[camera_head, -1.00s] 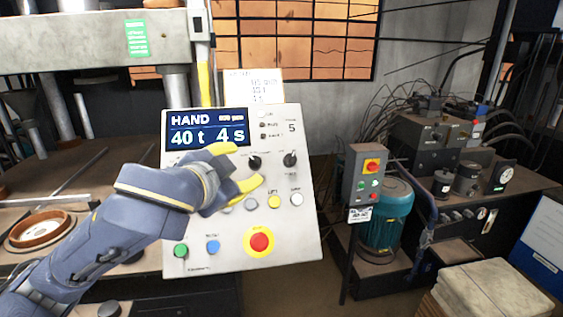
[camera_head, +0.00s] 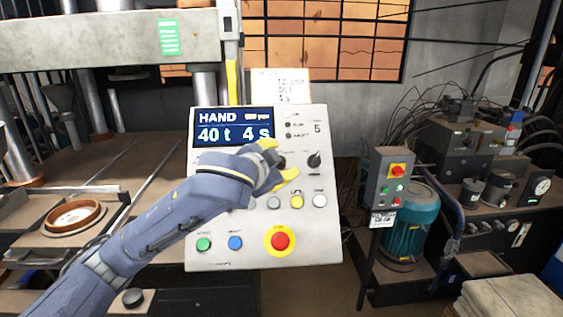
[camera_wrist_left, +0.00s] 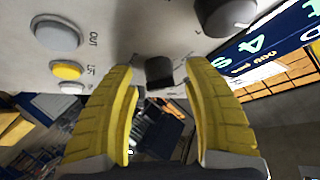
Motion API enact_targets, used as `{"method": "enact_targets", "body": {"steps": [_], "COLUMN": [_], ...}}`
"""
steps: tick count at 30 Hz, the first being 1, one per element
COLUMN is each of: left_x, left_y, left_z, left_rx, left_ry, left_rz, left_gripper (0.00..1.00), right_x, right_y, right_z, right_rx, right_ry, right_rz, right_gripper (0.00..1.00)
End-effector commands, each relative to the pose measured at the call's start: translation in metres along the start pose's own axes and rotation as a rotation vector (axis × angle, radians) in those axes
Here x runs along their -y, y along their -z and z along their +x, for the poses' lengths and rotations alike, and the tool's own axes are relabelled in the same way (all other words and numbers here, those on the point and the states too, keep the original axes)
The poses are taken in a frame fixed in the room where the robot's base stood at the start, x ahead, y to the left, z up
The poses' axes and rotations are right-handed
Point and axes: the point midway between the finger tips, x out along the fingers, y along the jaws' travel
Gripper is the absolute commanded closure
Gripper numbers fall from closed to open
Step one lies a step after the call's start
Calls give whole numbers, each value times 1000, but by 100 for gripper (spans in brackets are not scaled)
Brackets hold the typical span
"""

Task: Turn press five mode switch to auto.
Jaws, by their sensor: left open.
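A pale control panel (camera_head: 200,232), numbered 5, faces me with a blue display (camera_head: 233,126) reading HAND, 40 t and 4 s. A black rotary knob (camera_head: 314,160) sits at its right. Another dark knob (camera_head: 281,161) shows between my fingertips in the head view. Their labels are too small to read for certain. My left gripper (camera_head: 279,160) is open and empty in front of the panel, with yellow fingers. In the left wrist view, a black knob (camera_wrist_left: 160,72) stands beyond and between the fingers, and a larger round knob (camera_wrist_left: 228,15) lies upper right. Contact is not visible.
Below the knobs are coloured buttons and a red emergency stop (camera_head: 280,240) on yellow. A grey switch box (camera_head: 391,178) and a teal motor (camera_head: 413,225) stand to the right. A brown ring (camera_head: 62,216) lies on the press table at left.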

Motion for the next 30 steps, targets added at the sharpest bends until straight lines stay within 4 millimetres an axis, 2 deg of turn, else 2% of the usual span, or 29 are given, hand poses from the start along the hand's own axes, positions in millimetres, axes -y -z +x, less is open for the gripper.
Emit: {"method": "enact_targets", "body": {"steps": [3,16,30], "left_x": [0,0,1], "left_y": [0,0,1], "left_z": [0,0,0], "left_rx": [0,-1,-3], "left_ry": [0,-1,-16], "left_rz": [0,0,27], "left_gripper": [49,99,100], "right_x": [1,2,1], "right_y": [2,2,2], "right_z": [0,0,0], "right_rx": [-2,-3,-2], "right_ry": [1,2,1], "right_rz": [1,2,1], "right_gripper": [100,100,100]}}
